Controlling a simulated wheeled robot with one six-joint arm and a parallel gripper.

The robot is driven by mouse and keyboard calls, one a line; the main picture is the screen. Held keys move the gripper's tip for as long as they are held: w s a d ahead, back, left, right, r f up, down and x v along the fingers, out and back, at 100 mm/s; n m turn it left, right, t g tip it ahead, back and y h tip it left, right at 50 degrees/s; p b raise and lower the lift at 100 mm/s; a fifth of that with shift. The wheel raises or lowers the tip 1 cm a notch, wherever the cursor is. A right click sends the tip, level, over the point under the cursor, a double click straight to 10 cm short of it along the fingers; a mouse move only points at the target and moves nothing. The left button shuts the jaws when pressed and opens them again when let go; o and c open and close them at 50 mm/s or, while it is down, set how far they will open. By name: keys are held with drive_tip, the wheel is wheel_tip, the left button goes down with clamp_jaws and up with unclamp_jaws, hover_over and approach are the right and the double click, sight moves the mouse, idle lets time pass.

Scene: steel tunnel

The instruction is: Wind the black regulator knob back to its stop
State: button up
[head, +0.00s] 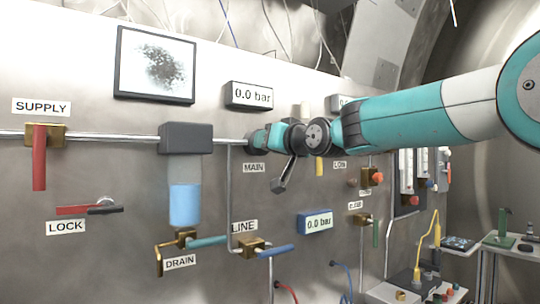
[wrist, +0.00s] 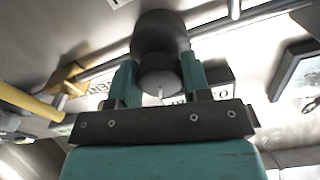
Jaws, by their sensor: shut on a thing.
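The black regulator knob (wrist: 160,32) shows in the wrist view as a dark round cylinder with a paler end face and a thin light mark on it. My gripper (wrist: 160,78) has its two teal fingers on either side of the knob and is shut on it. In the head view my gripper (head: 262,139) is at the wall panel, just above the MAIN label (head: 254,168), and it and my wrist hide most of the knob there. I cannot tell how far the knob is turned.
A gauge reading 0.0 bar (head: 249,96) is above my gripper; a blue-lit gauge (head: 315,222) also reads 0.0 bar. A grey-topped bowl with blue liquid (head: 185,205) is to the left. The red SUPPLY handle (head: 39,170) hangs down. A yellow-handled valve (head: 319,166) is beside my wrist.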

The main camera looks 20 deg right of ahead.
drive_tip(key=n+b, duration=0.3)
drive_tip(key=n, duration=0.1)
drive_tip(key=shift+f+n, duration=0.1)
drive_tip(key=shift+n, duration=0.3)
idle(0.4)
drive_tip(key=o, duration=0.9)
drive_tip(key=shift+s, duration=0.1)
drive_tip(key=shift+b+v, duration=2.7)
drive_tip(key=shift+v, duration=5.95)
